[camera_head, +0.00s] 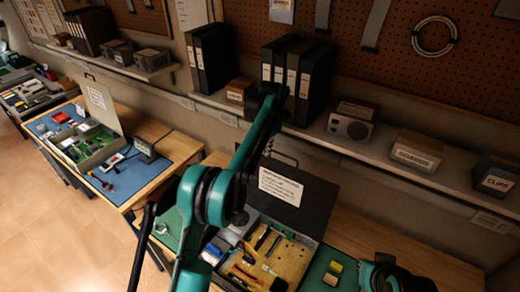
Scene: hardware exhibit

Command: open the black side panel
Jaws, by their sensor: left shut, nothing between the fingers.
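The black side panel (316,200) stands raised, leaning back behind a shallow case (318,252), in the middle of the head view. A white printed label (281,186) is on its face, and a thin handle (285,158) shows at its top edge. My left arm reaches up from the bottom in front of the case and covers the panel's left part. My left gripper (268,148) is small in the picture, near the panel's top edge by the handle; it looks shut and empty. Whether it touches the panel cannot be told.
Tools lie on the case's yellow insert (280,262). Small yellow blocks (333,273) lie on the green mat to its right. A shelf (395,172) with binders (298,72), boxes and a projector (350,125) runs behind. Another bench (180,150) is at left.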

